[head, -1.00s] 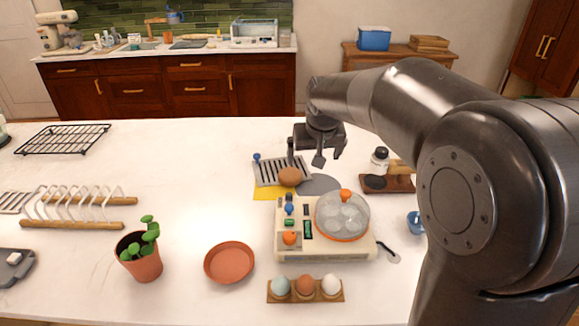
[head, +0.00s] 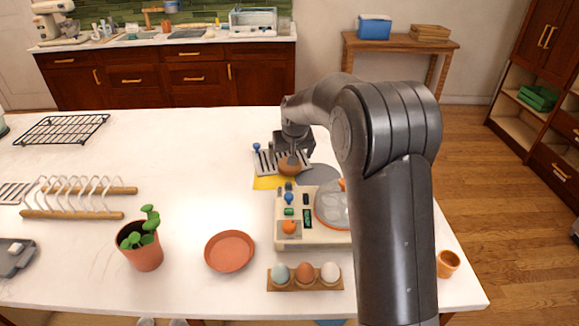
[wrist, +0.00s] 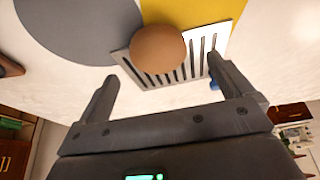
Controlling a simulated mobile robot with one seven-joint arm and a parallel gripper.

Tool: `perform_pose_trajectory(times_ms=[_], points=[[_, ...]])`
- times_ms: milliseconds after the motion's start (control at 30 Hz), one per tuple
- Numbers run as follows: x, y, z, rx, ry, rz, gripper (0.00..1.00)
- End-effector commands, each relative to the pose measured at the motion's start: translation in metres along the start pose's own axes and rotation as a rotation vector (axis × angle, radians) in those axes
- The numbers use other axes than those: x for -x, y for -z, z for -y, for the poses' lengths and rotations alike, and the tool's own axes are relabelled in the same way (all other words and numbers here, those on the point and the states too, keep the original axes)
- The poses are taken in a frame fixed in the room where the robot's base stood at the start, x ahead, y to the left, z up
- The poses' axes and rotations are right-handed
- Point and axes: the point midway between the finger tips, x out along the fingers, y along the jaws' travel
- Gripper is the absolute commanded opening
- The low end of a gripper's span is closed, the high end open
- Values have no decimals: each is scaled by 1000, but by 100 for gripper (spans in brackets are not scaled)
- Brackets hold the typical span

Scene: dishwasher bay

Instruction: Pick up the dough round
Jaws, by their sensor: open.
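The dough round (head: 290,168) is a smooth brown ball on a slotted metal rack (head: 265,163). In the wrist view the dough round (wrist: 158,50) shows whole, over the slotted rack (wrist: 192,62). My gripper (head: 292,154) is just behind and above the dough round in the head view and partly hides the rack. In the wrist view my gripper (wrist: 163,74) is open and empty, one finger to each side of the dough round's line. The dough round appears beyond the fingertips, and I see no contact.
A yellow sheet (head: 268,183) and a grey disc (head: 318,174) lie by the rack. An egg cooker (head: 302,236) stands in front, partly behind my arm. A potted plant (head: 142,250), terracotta saucer (head: 230,250) and egg holder (head: 305,284) are nearer.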

Motion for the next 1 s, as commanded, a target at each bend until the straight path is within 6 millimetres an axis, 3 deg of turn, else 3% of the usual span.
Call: perform_pose_trajectory(times_ms=[367, 633, 1000], points=[[-47, -2, -2, 0, 0, 1, 97], [-50, -2, -2, 0, 0, -2, 96], [-50, -2, -2, 0, 0, -1, 66]])
